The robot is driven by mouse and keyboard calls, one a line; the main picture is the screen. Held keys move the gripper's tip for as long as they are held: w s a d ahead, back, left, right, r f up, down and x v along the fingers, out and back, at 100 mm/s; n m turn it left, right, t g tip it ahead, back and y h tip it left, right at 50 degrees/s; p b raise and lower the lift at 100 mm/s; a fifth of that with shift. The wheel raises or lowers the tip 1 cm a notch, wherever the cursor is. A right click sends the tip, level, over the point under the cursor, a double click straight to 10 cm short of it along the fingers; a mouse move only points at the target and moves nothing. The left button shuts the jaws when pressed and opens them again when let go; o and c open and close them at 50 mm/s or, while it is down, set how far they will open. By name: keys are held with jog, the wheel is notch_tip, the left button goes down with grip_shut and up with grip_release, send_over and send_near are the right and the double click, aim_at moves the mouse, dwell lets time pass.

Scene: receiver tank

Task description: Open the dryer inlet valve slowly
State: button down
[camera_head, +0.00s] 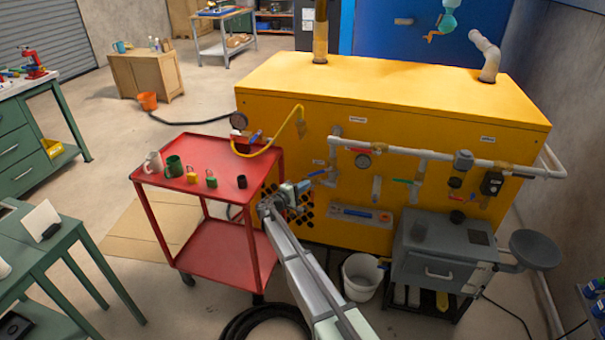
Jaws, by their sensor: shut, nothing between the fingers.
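A large yellow machine housing (290,85) carries grey pipework and several valves on its front. A green lever (402,181) is further right, and another blue lever (254,137) is at the left by the yellow hose. I cannot read which label marks the dryer inlet valve. My gripper (304,186) is shut and empty, just left of and below the blue handle; I cannot tell if it touches. My arm hides part of the panel behind it.
A red cart (212,143) with several mugs and small items stands left of my arm. A grey dryer-like box (440,262) and a white bucket (361,276) stand right. A black hose coil (262,322) lies on the floor below. Open floor lies at back left.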

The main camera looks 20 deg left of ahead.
aim_at(320, 172)
jog(key=a+r+m+g+y, duration=0.45)
jog(key=r+m+g, duration=0.25)
jog(key=r+m, duration=0.45)
jog(key=d+x, duration=0.1)
jog(key=x, duration=1.1)
jog(key=shift+s+f+h, duration=0.2)
jog(key=shift+f+h, duration=0.2)
jog(key=shift+h, duration=0.05)
